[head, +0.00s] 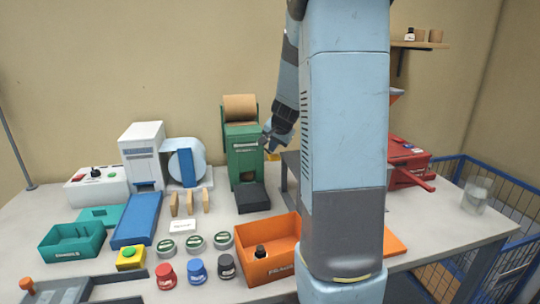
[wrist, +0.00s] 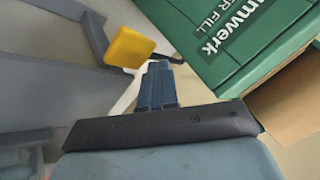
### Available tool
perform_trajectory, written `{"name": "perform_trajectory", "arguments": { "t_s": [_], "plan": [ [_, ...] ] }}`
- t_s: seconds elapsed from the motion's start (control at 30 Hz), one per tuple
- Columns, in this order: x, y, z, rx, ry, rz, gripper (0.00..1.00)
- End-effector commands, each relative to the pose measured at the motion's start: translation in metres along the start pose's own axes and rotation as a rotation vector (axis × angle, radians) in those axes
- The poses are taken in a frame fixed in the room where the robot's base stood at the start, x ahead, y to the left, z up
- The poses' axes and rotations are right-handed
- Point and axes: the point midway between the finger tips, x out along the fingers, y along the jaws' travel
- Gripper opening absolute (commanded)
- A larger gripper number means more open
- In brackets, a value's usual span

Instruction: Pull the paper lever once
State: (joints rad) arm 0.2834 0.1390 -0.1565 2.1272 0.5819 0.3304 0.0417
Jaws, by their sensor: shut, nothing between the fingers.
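The green paper machine (head: 246,155) stands at the back middle of the table with a brown paper roll (head: 240,107) on top. Its yellow lever handle (wrist: 128,47) is on a dark rod in the wrist view, beside the green housing (wrist: 235,45). In the head view the yellow lever (head: 272,157) shows only slightly at the machine's right side, below my gripper. My gripper (wrist: 160,66) is shut and empty, its tips close to the lever's rod and handle. I cannot tell whether they touch it. The gripper also shows in the head view (head: 267,147).
A black tray (head: 253,197) lies in front of the machine. A grey stand (head: 291,165) is right of the machine. My column hides much of the right side.

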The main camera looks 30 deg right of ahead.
Motion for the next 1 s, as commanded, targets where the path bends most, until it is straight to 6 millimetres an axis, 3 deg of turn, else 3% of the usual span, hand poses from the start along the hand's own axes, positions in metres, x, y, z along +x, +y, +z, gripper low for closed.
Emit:
{"name": "perform_trajectory", "arguments": {
  "t_s": [1.0],
  "plan": [
    [0.0071, 0.0051, 0.0054, -0.001, -0.001, 0.001, 0.0]
  ]
}}
